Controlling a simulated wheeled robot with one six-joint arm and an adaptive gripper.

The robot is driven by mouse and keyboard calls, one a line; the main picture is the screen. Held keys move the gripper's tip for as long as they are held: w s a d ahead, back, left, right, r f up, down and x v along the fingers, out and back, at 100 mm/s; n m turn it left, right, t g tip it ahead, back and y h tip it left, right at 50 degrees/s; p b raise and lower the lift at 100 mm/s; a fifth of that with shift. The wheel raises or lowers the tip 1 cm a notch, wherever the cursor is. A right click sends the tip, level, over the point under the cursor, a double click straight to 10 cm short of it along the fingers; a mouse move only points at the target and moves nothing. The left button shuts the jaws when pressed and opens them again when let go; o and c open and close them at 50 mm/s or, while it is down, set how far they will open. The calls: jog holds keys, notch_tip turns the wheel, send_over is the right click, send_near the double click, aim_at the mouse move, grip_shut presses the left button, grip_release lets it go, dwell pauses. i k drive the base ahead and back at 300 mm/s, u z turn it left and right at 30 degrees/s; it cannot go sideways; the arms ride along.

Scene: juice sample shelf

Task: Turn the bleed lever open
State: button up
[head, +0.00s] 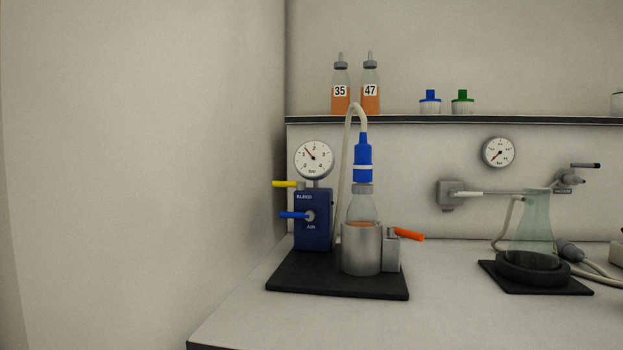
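A dark blue block (313,230) stands at the left of the bench, marked BLEED near its top and AIR lower down. A yellow lever (284,184) sticks out level to the left at the block's top, beside the BLEED mark. A blue lever (294,215) points left from a round hub on the block's front, near the AIR mark. A round bar gauge (314,159) sits on top, its needle pointing up and left. My gripper is not in view.
A bottle (362,207) with a blue coupling (363,160) and hose stands in a metal cup (361,250), next to an orange lever (408,234). All share a black base (310,283). A flask (532,230) stands right. A wall is close on the left.

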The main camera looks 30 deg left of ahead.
aim_at(300, 186)
jog(key=i, duration=0.3)
jog(key=u, duration=0.95)
